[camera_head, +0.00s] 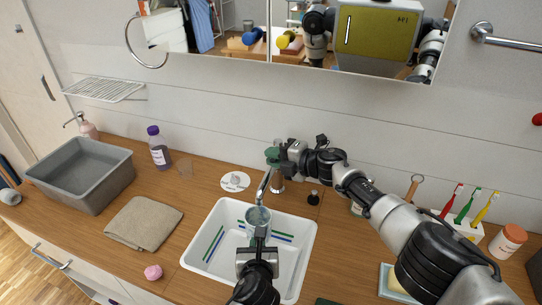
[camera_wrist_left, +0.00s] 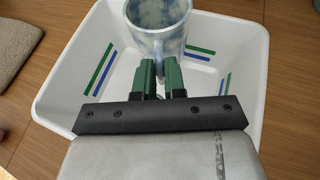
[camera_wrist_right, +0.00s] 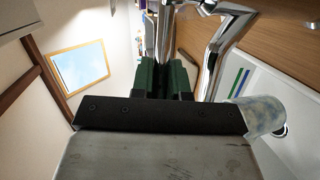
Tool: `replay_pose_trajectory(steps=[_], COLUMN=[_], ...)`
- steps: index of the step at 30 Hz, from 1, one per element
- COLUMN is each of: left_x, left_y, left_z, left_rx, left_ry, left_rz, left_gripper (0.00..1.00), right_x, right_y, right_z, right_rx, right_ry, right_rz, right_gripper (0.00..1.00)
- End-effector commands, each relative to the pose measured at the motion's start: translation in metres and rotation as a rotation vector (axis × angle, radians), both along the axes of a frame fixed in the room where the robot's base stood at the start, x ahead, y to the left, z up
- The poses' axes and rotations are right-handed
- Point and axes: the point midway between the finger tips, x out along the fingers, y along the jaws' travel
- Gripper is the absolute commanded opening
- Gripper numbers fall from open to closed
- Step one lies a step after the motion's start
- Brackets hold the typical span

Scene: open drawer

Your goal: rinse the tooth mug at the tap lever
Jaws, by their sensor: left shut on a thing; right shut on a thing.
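The tooth mug (camera_head: 258,218), translucent with blue mottling, is held over the white basin (camera_head: 308,255), under the spout of the chrome tap (camera_head: 264,186). My left gripper (camera_head: 260,236) is shut on the mug; its green fingers (camera_wrist_left: 160,78) close on the mug's near side (camera_wrist_left: 160,20). My right gripper (camera_head: 274,156) is shut on the top of the tap. In the right wrist view its fingers (camera_wrist_right: 166,75) grip the chrome tap lever (camera_wrist_right: 165,35). The mug (camera_wrist_right: 264,115) shows there below the spout. I cannot tell whether water runs.
A grey tub (camera_head: 80,175), a folded cloth (camera_head: 143,222), a purple-capped bottle (camera_head: 159,150) and a pink ball (camera_head: 153,272) are left of the basin. A mirror cabinet (camera_head: 250,30) hangs above.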

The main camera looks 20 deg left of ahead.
Motion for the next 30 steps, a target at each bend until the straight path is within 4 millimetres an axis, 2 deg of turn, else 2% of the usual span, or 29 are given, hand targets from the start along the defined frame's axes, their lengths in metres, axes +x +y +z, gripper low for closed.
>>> replay_pose_trajectory(steps=[11,12,17,30], left_x=[0.0004,0.0004,0.0004,0.0004], left_y=[0.0000,0.0000,0.0000,0.0000], left_z=[0.0008,0.0008,0.0008,0.0009], left_rx=[0.000,0.000,0.000,0.000], left_ry=[-0.002,-0.002,-0.002,-0.002], left_rz=[-0.001,-0.001,-0.001,-0.001], left_gripper=[0.00,0.00,0.00,0.00], right_x=[-0.0001,-0.0001,-0.0002,-0.0004], right_y=[-0.0027,-0.0027,-0.0025,-0.0079], right_z=[-0.0011,-0.0011,-0.0009,0.0010], right_rx=[-0.001,-0.001,0.000,0.000], right_ry=[0.001,0.001,0.001,-0.001], right_rz=[0.024,0.024,0.023,0.024], right_gripper=[0.00,0.17,0.39,0.39])
